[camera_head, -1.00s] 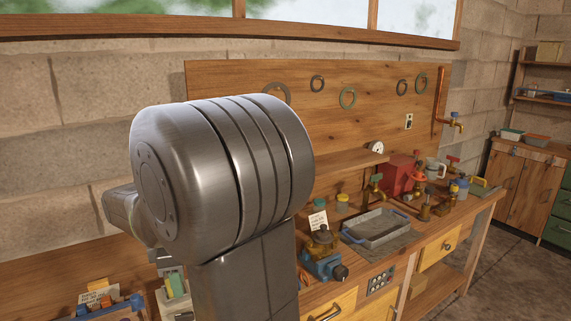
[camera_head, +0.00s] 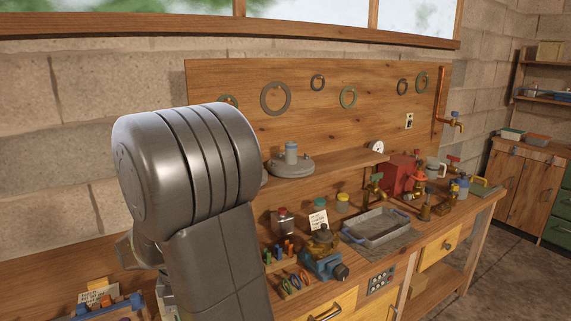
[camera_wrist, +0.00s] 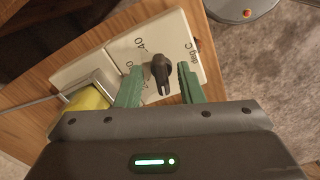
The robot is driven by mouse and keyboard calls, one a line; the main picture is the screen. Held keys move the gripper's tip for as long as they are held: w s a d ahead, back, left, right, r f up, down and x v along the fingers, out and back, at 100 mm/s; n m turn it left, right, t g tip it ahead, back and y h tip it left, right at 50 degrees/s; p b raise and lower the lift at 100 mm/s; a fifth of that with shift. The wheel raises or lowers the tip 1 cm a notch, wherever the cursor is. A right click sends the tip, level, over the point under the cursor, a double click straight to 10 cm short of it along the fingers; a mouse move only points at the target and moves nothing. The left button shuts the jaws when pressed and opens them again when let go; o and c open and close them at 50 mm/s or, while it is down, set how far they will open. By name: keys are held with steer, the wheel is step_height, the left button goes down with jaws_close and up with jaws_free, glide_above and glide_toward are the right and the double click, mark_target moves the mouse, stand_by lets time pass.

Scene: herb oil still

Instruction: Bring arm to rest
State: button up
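My gripper (camera_wrist: 159,84) shows in the wrist view with its two green fingers apart and nothing between them that it grips. Beyond the fingers is a pale control plate (camera_wrist: 184,32) with a black knob (camera_wrist: 160,72) and printed numbers and a "C". The knob appears between the fingertips; I cannot tell how far below them it is. In the head view my grey arm stands large at the left and hides the gripper and part of the bench.
The workbench (camera_head: 410,249) carries a grey tray (camera_head: 378,228), a blue clamp-like device (camera_head: 323,264), brass taps and a red box (camera_head: 397,174). A shelf holds a grey lid-like disc (camera_head: 290,166). A yellow block (camera_wrist: 88,99) lies beside the plate.

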steer(key=m, duration=0.5)
steer(key=shift+s, duration=0.15)
steer(key=m+b, duration=0.1)
steer(key=m, duration=0.3)
steer(key=shift+m, duration=0.4)
